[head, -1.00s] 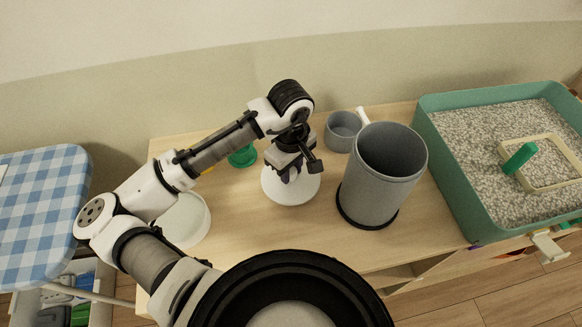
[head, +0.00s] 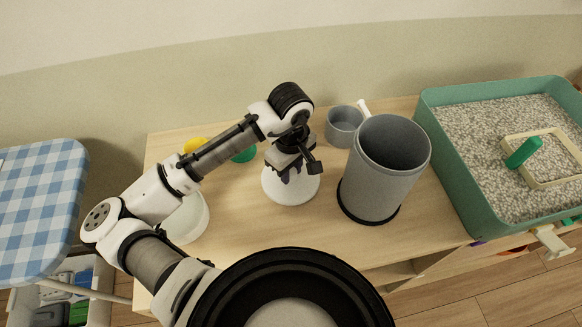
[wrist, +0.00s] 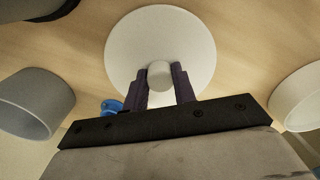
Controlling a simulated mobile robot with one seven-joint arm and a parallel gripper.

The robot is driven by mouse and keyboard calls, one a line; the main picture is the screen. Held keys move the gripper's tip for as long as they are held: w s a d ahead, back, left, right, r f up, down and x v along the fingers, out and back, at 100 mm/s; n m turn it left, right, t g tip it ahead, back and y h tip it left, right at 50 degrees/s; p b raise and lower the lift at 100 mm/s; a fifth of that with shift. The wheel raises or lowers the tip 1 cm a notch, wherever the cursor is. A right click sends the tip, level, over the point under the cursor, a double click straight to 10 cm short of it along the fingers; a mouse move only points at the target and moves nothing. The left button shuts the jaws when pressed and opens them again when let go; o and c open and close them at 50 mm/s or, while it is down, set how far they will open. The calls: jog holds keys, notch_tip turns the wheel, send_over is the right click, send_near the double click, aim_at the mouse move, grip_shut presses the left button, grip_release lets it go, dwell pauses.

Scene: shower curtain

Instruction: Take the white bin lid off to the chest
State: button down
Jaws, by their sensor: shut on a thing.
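The white bin lid (head: 291,188) is a round white disc on or just above the wooden chest top (head: 250,236); I cannot tell whether it touches. In the wrist view the lid (wrist: 190,40) shows face-on with a pale round knob in its middle. My gripper (head: 292,172) is over the lid, and in the wrist view its two dark fingers (wrist: 165,86) are shut on the knob. The grey bin (head: 380,180) stands upright and open-topped on the chest, just right of the lid.
A grey pot (head: 343,127) stands behind the bin. A teal litter tray (head: 455,165) fills the right end. A white bowl (head: 187,222), a green item (head: 245,155) and a yellow item (head: 196,146) are at the left. A checked ironing board (head: 40,205) is beyond the chest's left edge.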

jog(key=shift+f, duration=0.3)
jog(key=c, duration=1.1)
grip_release()
jog(key=shift+o, duration=0.2)
notch_tip(320, 180, up, 19)
jog(key=p, duration=0.6)
jog(key=shift+f, duration=0.1)
